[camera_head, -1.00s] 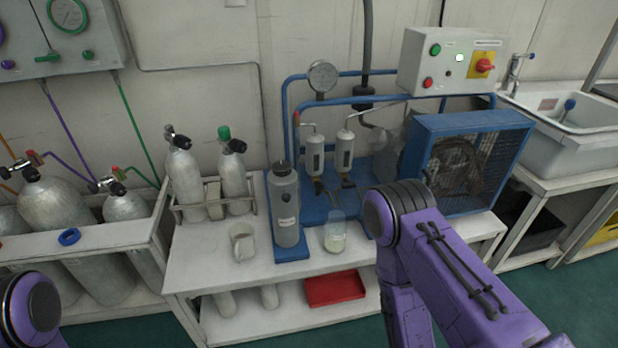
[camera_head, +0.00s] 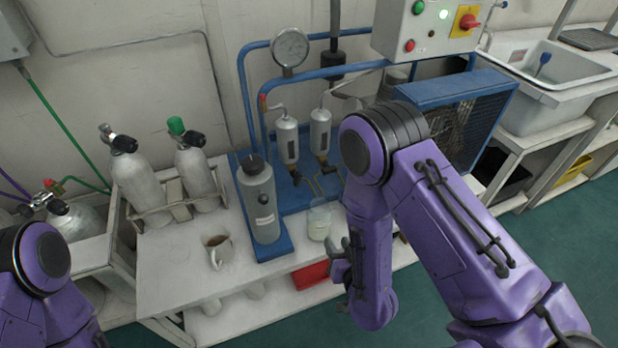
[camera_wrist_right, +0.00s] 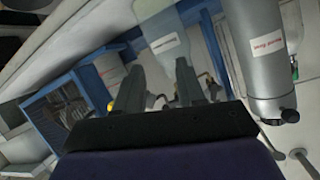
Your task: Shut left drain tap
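Two grey filter cylinders stand on the blue compressor frame in the head view. The left cylinder (camera_head: 287,140) has its small drain tap (camera_head: 295,173) at its lower end. The right cylinder (camera_head: 320,131) has a similar tap (camera_head: 323,159). Both taps are too small to tell their handle positions. My right gripper (camera_head: 341,262) is in front of the bench, below and to the right of the left tap, and touches neither tap. The right wrist view shows its two fingers (camera_wrist_right: 162,88) apart with nothing clearly held. My left gripper is out of view; only my left arm shows.
The bottle is also large in the right wrist view (camera_wrist_right: 252,45). A blue fan cage (camera_head: 478,120) and control box (camera_head: 425,38) stand right.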

